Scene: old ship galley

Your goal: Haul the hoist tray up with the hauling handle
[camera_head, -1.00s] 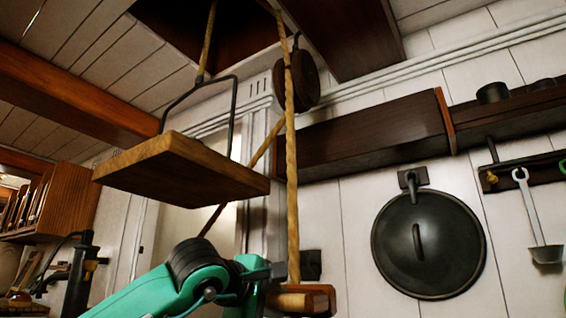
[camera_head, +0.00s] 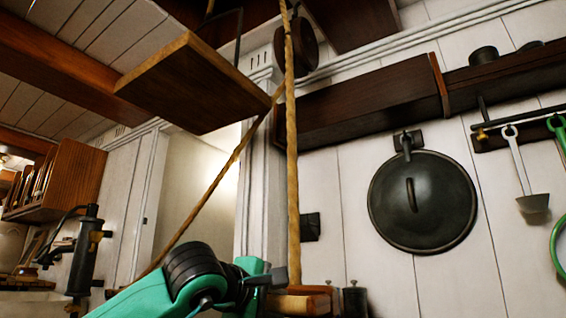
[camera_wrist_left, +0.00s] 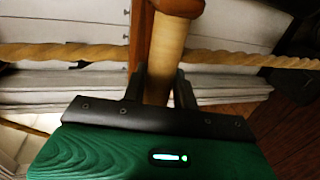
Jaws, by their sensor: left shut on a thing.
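The hoist tray (camera_head: 190,85), a square wooden board seen from below, hangs tilted in the picture high at the upper left, close under the dark ceiling opening. The hauling handle (camera_head: 301,301) is a short wooden bar at the lower end of a vertical rope (camera_head: 291,170). My left gripper (camera_head: 278,285) is shut on the handle. In the left wrist view the handle (camera_wrist_left: 168,50) stands between the fingers (camera_wrist_left: 160,88), and the rope (camera_wrist_left: 235,58) runs across it. The handle's lower part is hidden by the gripper. My right gripper is not in view.
A round dark pulley block (camera_head: 300,48) hangs beside the rope. A dark wooden shelf (camera_head: 365,120) runs along the right wall. A wooden rack (camera_head: 62,180) stands at the left.

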